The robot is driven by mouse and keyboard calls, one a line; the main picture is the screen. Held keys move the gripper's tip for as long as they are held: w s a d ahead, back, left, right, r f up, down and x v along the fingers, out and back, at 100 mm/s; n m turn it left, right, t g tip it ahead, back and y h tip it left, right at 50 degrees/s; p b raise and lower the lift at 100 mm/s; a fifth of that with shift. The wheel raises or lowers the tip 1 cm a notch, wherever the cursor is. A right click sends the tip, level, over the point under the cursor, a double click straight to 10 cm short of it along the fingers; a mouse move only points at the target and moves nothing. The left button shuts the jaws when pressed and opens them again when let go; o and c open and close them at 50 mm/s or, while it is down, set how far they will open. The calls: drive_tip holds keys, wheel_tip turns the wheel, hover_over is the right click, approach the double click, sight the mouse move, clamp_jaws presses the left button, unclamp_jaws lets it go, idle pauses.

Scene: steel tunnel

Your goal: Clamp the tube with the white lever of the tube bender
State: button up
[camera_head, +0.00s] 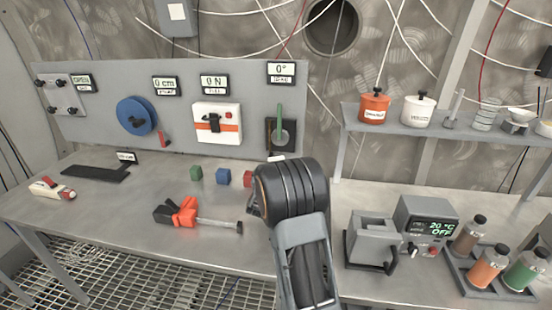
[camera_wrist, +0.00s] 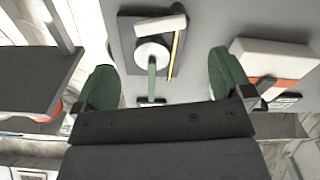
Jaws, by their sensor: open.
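The tube bender (camera_head: 271,139) is a dark square plate on the wall panel, with an upright green lever (camera_head: 280,118). In the wrist view the bender (camera_wrist: 127,38) appears inverted, with a round white disc (camera_wrist: 152,52) and the green lever (camera_wrist: 152,80) pointing down. A white block (camera_wrist: 160,27), apparently the white lever, lies across the plate's upper end there. A thin yellow rod (camera_wrist: 175,55), perhaps the tube, runs beside the disc. My gripper (camera_wrist: 164,80) is open and empty, its green fingers apart on either side of the bender in the picture. In the head view my arm hides the fingers.
A 0° display (camera_head: 281,72) is above the bender. A white and orange box (camera_head: 217,122) and a blue wheel (camera_head: 137,116) share the panel. Coloured blocks (camera_head: 223,176) and an orange-black tool (camera_head: 176,212) lie on the bench. A shelf (camera_head: 352,118) with pots is at right.

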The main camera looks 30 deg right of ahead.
sight(276, 159)
drive_tip(key=p+x, duration=0.1)
drive_tip(key=x, duration=0.8)
drive_tip(key=shift+w+d, duration=0.1)
drive_tip(key=shift+w, duration=0.05)
